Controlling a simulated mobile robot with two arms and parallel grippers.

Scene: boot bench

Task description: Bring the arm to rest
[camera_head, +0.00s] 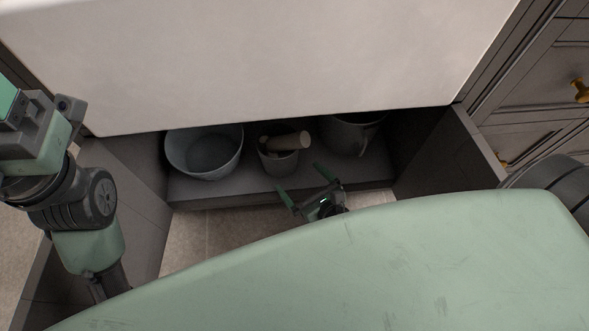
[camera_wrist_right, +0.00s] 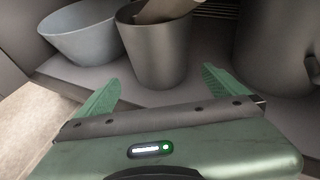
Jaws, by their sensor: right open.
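My right gripper (camera_head: 308,188) is open and empty in front of the low shelf, with its green fingers apart. In the right wrist view its fingertips (camera_wrist_right: 155,85) point toward a dark grey cup (camera_wrist_right: 158,52) on the shelf. I cannot tell whether they touch it. The cup also shows in the head view (camera_head: 279,163), with a light wooden cylinder (camera_head: 288,142) leaning in it. My left arm comes in at the left of the head view, but its gripper fingers do not show.
A light bowl (camera_head: 204,152) stands left of the cup and a larger dark pot (camera_head: 349,134) right of it. The shelf (camera_head: 228,188) lies between dark side panels, under a pale overhanging surface (camera_head: 260,55). Drawers with a brass knob (camera_head: 579,90) are at right.

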